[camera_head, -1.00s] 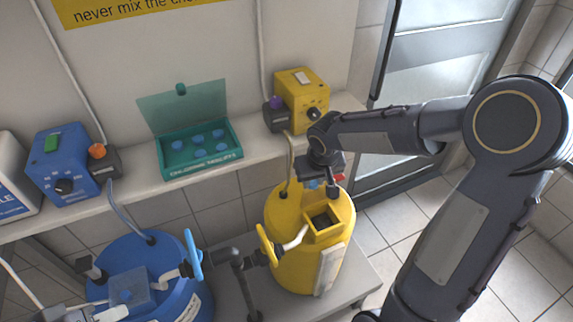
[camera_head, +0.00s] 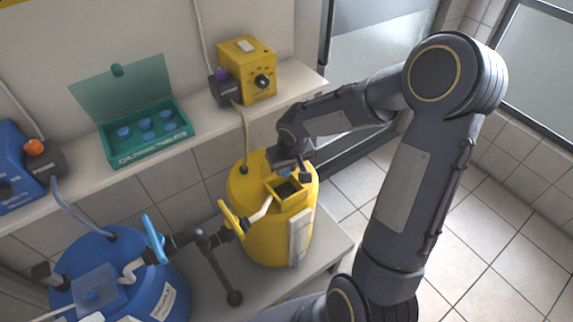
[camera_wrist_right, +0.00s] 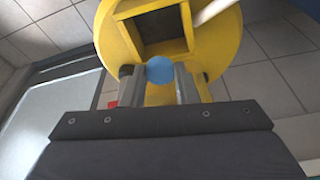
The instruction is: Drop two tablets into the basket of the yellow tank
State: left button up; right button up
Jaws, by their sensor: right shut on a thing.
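The yellow tank (camera_head: 270,238) stands on a low grey platform, with its square yellow basket (camera_head: 272,192) open on top and dark inside. My right gripper (camera_head: 287,170) is just behind the basket, close to its rim. It is shut on a blue tablet (camera_wrist_right: 160,70), which shows between the fingertips in the right wrist view. In that view the basket (camera_wrist_right: 190,25) lies just beyond the tablet; the tablet looks outside its opening. Several blue tablets (camera_head: 145,124) sit in the open teal box (camera_head: 150,152) on the shelf. My left gripper is not in view.
A blue tank (camera_head: 150,285) with a blue-handled valve (camera_head: 154,240) stands left of the yellow tank. A yellow valve handle (camera_head: 231,220) and dark pipes lie between them. A yellow pump (camera_head: 246,70) sits on the shelf (camera_head: 215,125). Tiled floor is clear on the right.

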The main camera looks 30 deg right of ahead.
aim_at(284, 193)
jog(key=shift+f+b, duration=4.45)
jog(key=shift+f, duration=0.35)
jog(key=shift+f+b, duration=0.4)
jog(key=shift+b, duration=0.1)
jog(key=o, duration=1)
jog(key=shift+c, duration=0.3)
jog(key=shift+a, duration=0.1)
jog(key=shift+r, duration=0.2)
jog(key=shift+o, duration=0.5)
jog(key=shift+w+r+p, duration=0.1)
jog(key=shift+r+p, duration=0.65)
jog(key=shift+r, duration=0.2)
jog(key=shift+r+p, duration=0.3)
jog(key=shift+r, duration=0.2)
